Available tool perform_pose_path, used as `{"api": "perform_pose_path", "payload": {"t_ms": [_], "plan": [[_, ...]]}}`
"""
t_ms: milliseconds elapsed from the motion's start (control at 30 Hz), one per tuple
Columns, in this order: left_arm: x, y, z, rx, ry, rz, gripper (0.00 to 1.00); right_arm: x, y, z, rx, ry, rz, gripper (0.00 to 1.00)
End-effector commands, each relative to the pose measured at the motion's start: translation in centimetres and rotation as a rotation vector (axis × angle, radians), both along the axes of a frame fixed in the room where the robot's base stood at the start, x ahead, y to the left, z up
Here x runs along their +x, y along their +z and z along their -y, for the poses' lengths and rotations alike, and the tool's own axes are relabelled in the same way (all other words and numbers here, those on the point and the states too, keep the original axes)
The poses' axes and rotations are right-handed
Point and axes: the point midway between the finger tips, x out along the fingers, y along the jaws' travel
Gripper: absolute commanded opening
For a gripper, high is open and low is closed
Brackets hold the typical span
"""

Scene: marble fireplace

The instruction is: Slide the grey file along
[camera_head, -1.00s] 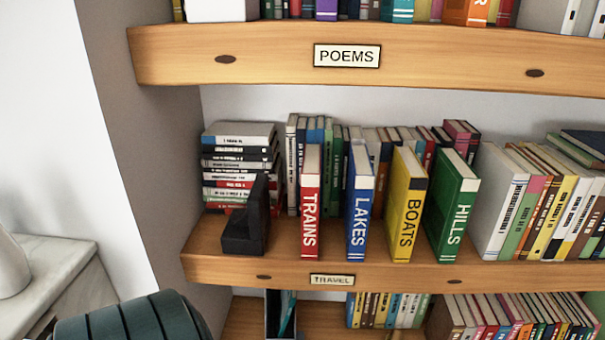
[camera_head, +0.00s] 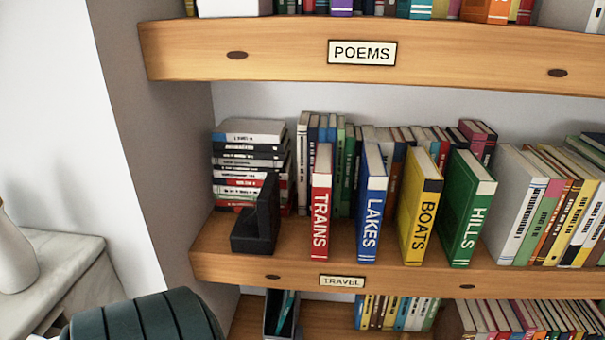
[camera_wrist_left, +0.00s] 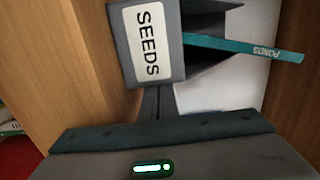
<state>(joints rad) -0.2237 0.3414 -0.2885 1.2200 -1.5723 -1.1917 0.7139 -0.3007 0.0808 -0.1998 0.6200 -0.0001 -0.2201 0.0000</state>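The grey file (camera_head: 269,318) stands on the lower shelf in the head view, cut off by the bottom edge. In the left wrist view the file (camera_wrist_left: 119,45) is close, with a white SEEDS label and a thin teal PONDS book (camera_wrist_left: 245,48) sticking out of it. My left gripper (camera_wrist_left: 157,99) shows at the bottom of the wrist view; its dark fingers lie together, just by the file's lower edge. I cannot tell if they touch it. In the head view only the green-banded left arm shows, at bottom left. My right gripper is out of view.
Short books (camera_head: 395,312) stand right of the file.

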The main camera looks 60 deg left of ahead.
Motion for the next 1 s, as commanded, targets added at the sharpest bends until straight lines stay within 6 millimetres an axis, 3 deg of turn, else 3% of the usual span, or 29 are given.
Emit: {"api": "perform_pose_path", "payload": {"t_ms": [1000], "plan": [[-2.3,-0.5,-1.4,-0.006,-0.002,-0.009,0.0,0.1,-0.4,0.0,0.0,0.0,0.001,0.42]]}}
